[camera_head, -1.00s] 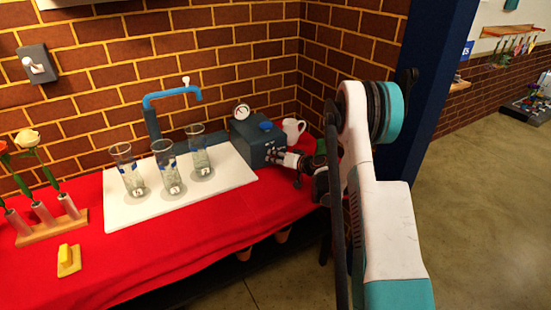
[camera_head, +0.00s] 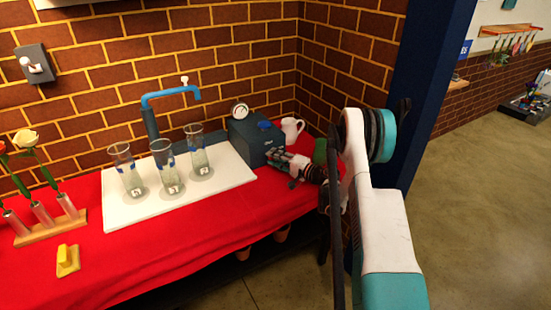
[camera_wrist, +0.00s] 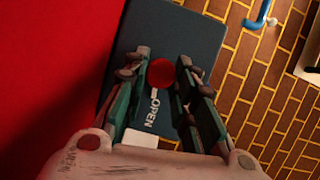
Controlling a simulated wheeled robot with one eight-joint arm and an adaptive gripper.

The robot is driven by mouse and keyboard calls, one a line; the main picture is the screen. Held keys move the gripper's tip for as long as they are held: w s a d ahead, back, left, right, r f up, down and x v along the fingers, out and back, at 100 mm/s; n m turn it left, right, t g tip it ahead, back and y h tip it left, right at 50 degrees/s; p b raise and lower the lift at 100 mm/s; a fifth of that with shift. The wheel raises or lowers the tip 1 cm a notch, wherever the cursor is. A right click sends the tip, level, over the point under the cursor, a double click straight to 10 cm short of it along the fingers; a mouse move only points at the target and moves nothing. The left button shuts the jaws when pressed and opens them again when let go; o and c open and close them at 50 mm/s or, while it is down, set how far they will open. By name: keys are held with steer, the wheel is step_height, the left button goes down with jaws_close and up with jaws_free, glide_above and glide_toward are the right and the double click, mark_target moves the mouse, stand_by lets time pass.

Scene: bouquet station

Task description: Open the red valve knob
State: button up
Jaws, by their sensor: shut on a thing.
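The red valve knob (camera_wrist: 161,73) is round and sits on the face of the dark blue-grey box, with the word OPEN beside it in the wrist view. My gripper (camera_wrist: 165,72) has its two fingers on either side of the knob, shut on it. In the head view my gripper (camera_head: 276,160) is at the front of the pump box (camera_head: 250,143) and hides the knob there. A gauge stands on top of the box, beside a blue cap.
A white tray (camera_head: 130,212) holds several glass vases (camera_head: 167,165) left of the box. A blue faucet (camera_head: 170,95) rises behind them. A white pitcher (camera_head: 292,129) stands right of the box. A flower rack (camera_head: 50,229) and a yellow-handled tool (camera_head: 67,258) are at the left on the red cloth.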

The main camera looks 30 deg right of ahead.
steer(key=shift+f+m, duration=0.1)
steer(key=shift+m, duration=0.4)
stand_by(0.3)
steer(key=o, duration=1.1)
steer(key=shift+c, duration=0.2)
steer(key=v, duration=1.2)
steer(key=shift+d+f, duration=0.1)
steer(key=shift+f, duration=0.2)
